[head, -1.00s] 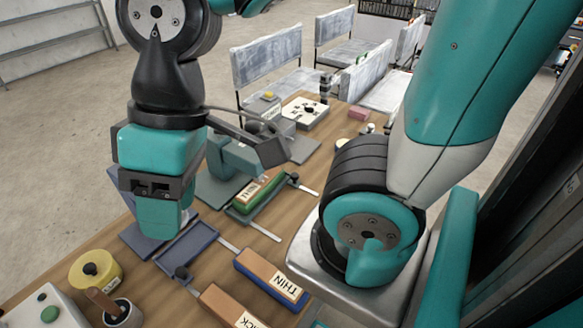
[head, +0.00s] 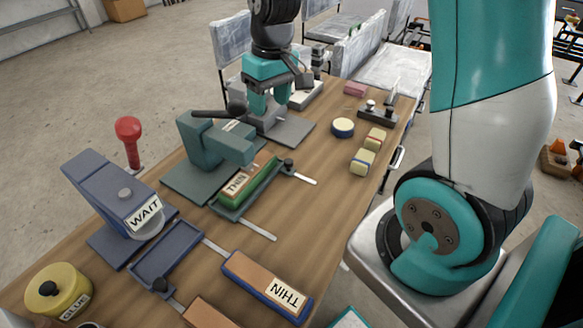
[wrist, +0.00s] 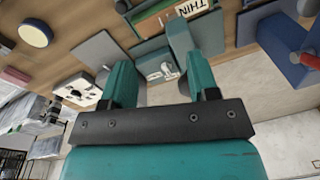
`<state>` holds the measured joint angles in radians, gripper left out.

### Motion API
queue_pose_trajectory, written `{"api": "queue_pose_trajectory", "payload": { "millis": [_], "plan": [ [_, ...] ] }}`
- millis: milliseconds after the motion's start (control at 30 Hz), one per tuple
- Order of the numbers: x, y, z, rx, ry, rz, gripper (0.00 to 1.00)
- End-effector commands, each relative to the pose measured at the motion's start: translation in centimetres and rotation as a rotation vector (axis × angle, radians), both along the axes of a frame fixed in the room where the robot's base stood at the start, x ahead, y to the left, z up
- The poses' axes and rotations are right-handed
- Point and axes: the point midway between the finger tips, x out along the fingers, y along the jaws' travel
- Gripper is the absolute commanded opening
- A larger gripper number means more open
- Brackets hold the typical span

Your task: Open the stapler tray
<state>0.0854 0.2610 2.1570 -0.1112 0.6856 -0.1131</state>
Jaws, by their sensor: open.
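No label I can read marks the stapler or its tray. In front of that, a green tray (head: 243,190) holds a block labelled THIN. A blue tray (head: 165,250) lies empty before the blue machine (head: 115,195) labelled WAIT.
A red-knobbed lever (head: 129,135) stands behind the blue machine. A yellow GLUE pot (head: 58,290) is at front left. A brown-and-blue THIN block (head: 265,285) lies at the front. Two small blocks and a round pad (head: 343,127) sit right. The table middle is partly clear.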

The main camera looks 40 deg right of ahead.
Motion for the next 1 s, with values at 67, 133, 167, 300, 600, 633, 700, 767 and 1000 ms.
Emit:
{"api": "queue_pose_trajectory", "payload": {
  "millis": [67,133,167,300,600,633,700,767,1000],
  "plan": [
    [1.6,-3.3,-3.3,-0.036,0.025,-0.074,0.55],
    [2.4,-5.3,-4.7,-0.060,0.038,-0.112,0.55],
    [2.6,-5.9,-5.1,-0.066,0.042,-0.124,0.55],
    [3.0,-7.0,-6.5,-0.081,0.051,-0.147,0.55],
    [2.8,-6.9,-12.2,-0.080,0.055,-0.144,0.55],
    [2.8,-6.9,-12.9,-0.080,0.056,-0.144,0.55],
    [2.8,-6.8,-14.5,-0.080,0.055,-0.143,0.55],
    [2.8,-6.8,-15.9,-0.080,0.055,-0.143,0.55],
    [2.8,-6.9,-20.6,-0.079,0.052,-0.144,0.55]
  ]
}}
